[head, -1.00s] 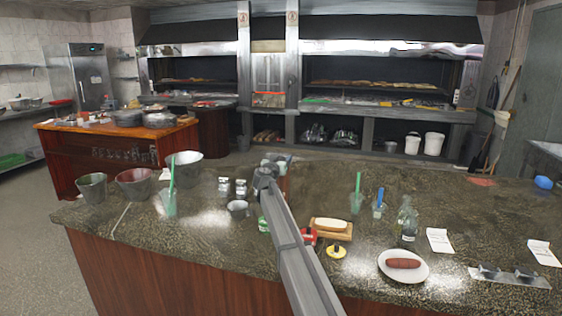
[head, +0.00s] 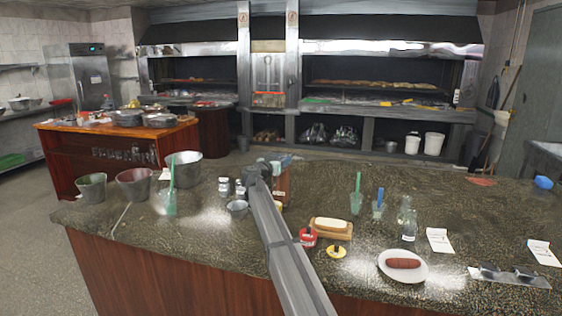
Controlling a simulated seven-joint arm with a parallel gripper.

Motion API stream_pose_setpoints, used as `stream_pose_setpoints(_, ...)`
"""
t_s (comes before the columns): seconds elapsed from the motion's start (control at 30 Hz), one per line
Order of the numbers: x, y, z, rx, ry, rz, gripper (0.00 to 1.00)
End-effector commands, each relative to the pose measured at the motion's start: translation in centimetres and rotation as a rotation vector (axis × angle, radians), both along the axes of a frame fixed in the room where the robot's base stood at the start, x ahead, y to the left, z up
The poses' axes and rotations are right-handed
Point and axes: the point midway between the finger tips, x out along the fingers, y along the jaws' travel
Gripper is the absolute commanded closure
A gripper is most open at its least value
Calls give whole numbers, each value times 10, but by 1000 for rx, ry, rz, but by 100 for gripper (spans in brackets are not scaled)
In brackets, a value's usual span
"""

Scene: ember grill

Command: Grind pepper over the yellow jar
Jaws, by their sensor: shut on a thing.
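A small round yellow piece with a dark top (head: 337,252) lies near the front of the dark stone counter; it looks like the yellow jar. A similar red one (head: 308,238) is just left of and behind it. My arm reaches over the counter, and my gripper (head: 279,163) is at its far end, behind and left of both. It is shut on a brown upright thing (head: 282,184), probably the pepper grinder. My wrist hides part of it and the fingers are too small to make out. A small yellowish patch (head: 279,207) shows beside my arm.
Two small shakers (head: 224,187) and a metal cup (head: 237,207) stand left of my arm, with bowls (head: 134,184) farther left. A board with a white block (head: 331,228), drinks (head: 356,205), clear bottles (head: 409,226) and a plated sausage (head: 403,267) are at right.

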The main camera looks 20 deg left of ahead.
Motion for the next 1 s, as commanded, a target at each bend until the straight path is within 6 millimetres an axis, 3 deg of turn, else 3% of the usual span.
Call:
stream_pose_setpoints(0.43, 1, 0, 2, -2, -5, -38, 86)
stream_pose_setpoints(0.47, 1, 0, 2, -2, -5, -38, 54)
stream_pose_setpoints(0.6, 0, 0, 2, -2, -4, -38, 40)
stream_pose_setpoints(0.7, 0, 0, 2, -2, -4, -38, 33)
stream_pose_setpoints(1.0, -4, 1, 1, -1, -3, -37, 33)
